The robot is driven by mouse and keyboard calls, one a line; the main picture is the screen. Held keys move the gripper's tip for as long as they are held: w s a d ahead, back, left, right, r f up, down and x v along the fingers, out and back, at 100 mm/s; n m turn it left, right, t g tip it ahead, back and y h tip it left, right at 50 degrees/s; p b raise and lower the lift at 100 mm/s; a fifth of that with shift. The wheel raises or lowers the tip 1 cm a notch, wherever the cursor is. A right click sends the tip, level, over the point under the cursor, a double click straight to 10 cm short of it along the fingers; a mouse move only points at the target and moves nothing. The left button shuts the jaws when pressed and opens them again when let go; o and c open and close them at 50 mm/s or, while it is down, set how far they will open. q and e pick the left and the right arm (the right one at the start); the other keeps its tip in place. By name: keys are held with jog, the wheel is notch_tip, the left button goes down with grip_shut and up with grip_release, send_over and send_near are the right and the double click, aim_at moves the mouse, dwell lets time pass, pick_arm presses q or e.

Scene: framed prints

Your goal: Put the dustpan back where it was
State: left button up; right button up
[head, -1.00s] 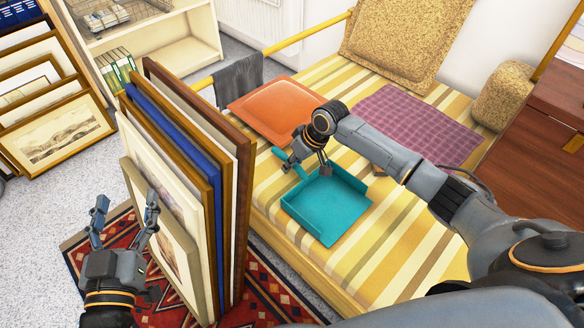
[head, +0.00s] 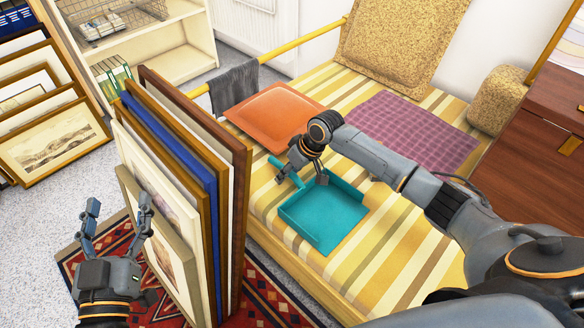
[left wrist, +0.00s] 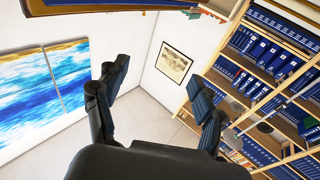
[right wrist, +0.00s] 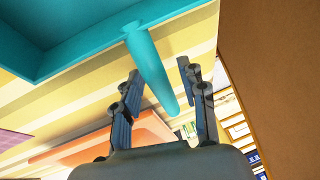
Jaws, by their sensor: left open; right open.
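The teal dustpan (head: 325,212) lies on the striped daybed, its handle (head: 276,165) pointing to the upper left. My right gripper (head: 302,181) is low over the handle end of the pan. In the right wrist view the handle (right wrist: 150,65) extends between the spread fingers of my right gripper (right wrist: 160,76). The fingers are open, with gaps beside the handle; contact cannot be told. My left gripper (head: 118,212) is open and empty, left of the upright framed prints (head: 185,180).
The striped daybed (head: 400,255) also bears an orange cushion (head: 270,112) and a purple cloth (head: 415,130). The upright prints stand on a red patterned rug (head: 270,295) beside the daybed's left edge. A wooden cabinet (head: 540,150) stands at the right.

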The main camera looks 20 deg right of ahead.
jog(key=shift+d+r, duration=0.1)
jog(key=shift+r, duration=0.2)
jog(key=p+v, duration=0.2)
jog(key=v, duration=0.3)
jog(key=shift+r, duration=0.15)
jog(key=p+v, duration=0.2)
jog(key=v, duration=0.4)
jog(key=s+a+f+n+t+y, duration=0.15)
jog(key=s+a+f, duration=0.35)
jog(key=s+a, duration=0.6)
pick_arm(q)
jog(key=s+a+f+g+y, duration=0.1)
jog(key=s+f+g, duration=0.3)
jog(key=f, duration=0.4)
jog(key=s+a+f+g+y, duration=0.2)
jog(key=s+a+f+g, duration=0.1)
jog(key=s+f+g, duration=0.2)
notch_tip(320, 180, down, 3)
jog(key=shift+a+r+n+g+y, duration=0.1)
jog(key=shift+a+n+g+y, duration=0.25)
jog(key=shift+g, duration=0.65)
pick_arm(e)
jog(key=s+d+r+m+t+h, duration=0.3)
jog(key=s+h, duration=0.1)
jog(key=s, duration=0.6)
jog(key=shift+s+d+r, duration=0.15)
jog(key=shift+d+r, duration=0.1)
jog(key=shift+d, duration=0.15)
